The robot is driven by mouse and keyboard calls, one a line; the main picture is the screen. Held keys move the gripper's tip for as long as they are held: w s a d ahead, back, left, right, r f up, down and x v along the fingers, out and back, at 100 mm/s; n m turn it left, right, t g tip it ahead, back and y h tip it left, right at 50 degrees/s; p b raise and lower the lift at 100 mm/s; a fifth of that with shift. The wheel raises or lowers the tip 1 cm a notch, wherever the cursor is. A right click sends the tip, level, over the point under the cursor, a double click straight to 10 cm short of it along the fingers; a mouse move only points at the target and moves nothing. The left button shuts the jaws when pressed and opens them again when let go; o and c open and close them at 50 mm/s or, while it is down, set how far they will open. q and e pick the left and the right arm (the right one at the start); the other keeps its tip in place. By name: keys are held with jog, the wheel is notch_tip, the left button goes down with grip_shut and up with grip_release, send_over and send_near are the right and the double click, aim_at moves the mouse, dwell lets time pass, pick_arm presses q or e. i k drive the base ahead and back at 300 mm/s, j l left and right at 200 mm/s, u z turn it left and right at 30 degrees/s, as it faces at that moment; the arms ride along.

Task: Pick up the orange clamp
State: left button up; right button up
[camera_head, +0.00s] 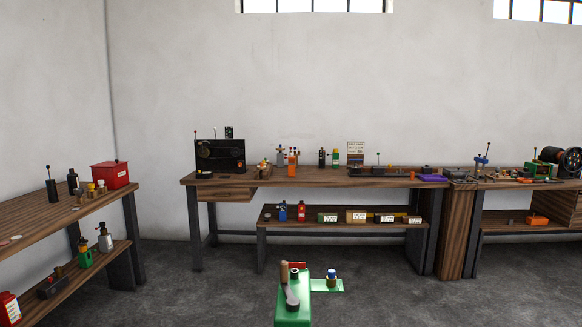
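I cannot make out the orange clamp for certain; the orange things in view are small and far off. A small orange item (533,220) lies on the lower shelf of the right bench. An upright orange bottle-like thing (292,166) stands on the middle bench. A thin orange piece (413,176) sits near that bench's right end. Neither of my grippers is in view.
A green machine (293,312) with a side plate stands on the floor close in front. The middle bench (320,182) lies beyond it along the wall. Another bench (40,228) is at left, with a red box (110,174). Grey floor (400,290) is open at right.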

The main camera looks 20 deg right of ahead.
aim_at(292, 167)
jog(key=u, duration=0.65)
jog(key=i+j, duration=0.15)
jog(key=j, duration=0.2)
jog(key=i+j, duration=0.15)
jog(key=j, duration=0.2)
jog(key=i+j, duration=0.15)
jog(key=j, duration=0.25)
jog(key=i+j+z, duration=0.1)
jog(key=j, duration=0.25)
jog(key=i+z, duration=0.35)
jog(key=i+j+z, duration=0.15)
jog(key=i+z, duration=0.25)
jog(key=i, duration=0.2)
jog(key=i+j+z, duration=0.35)
jog(key=i+z, duration=0.3)
jog(key=i, duration=1.5)
jog(key=i+z, duration=0.25)
jog(key=i, duration=0.6)
jog(key=i+j+z, duration=0.2)
jog(key=i, duration=0.7)
jog(key=i+l, duration=0.1)
jog(key=i, duration=0.7)
jog(key=i+l, duration=0.15)
jog(key=i, duration=0.6)
